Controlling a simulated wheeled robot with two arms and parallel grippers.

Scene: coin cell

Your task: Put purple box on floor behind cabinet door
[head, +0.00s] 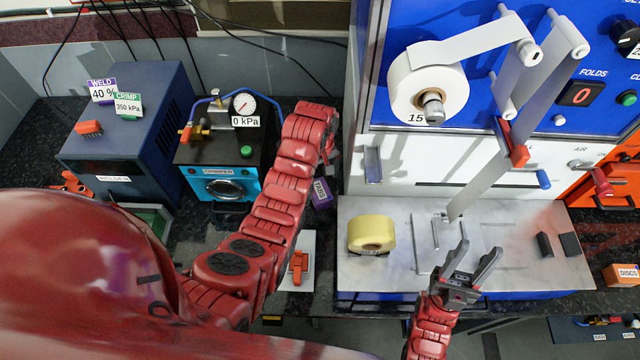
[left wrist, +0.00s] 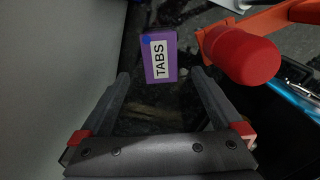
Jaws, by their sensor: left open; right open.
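The purple box (head: 321,192) with a white TABS label stands on the dark counter, between the crimper and the blue machine. It shows whole in the left wrist view (left wrist: 172,73), just past and between the fingertips of my left gripper (left wrist: 160,78), which is open and empty. In the head view that gripper is mostly hidden behind my left arm, close to the box. My right gripper (head: 480,247) is open and empty above the metal plate at the blue machine. I cannot make out a cabinet door.
The crimper (head: 222,188) and the dark blue welder (head: 130,125) stand left of the box. A metal plate (head: 375,275) with a yellow tape roll (head: 371,233) lies to the right. In the left wrist view a red cylindrical part (left wrist: 245,58) is right beside the box.

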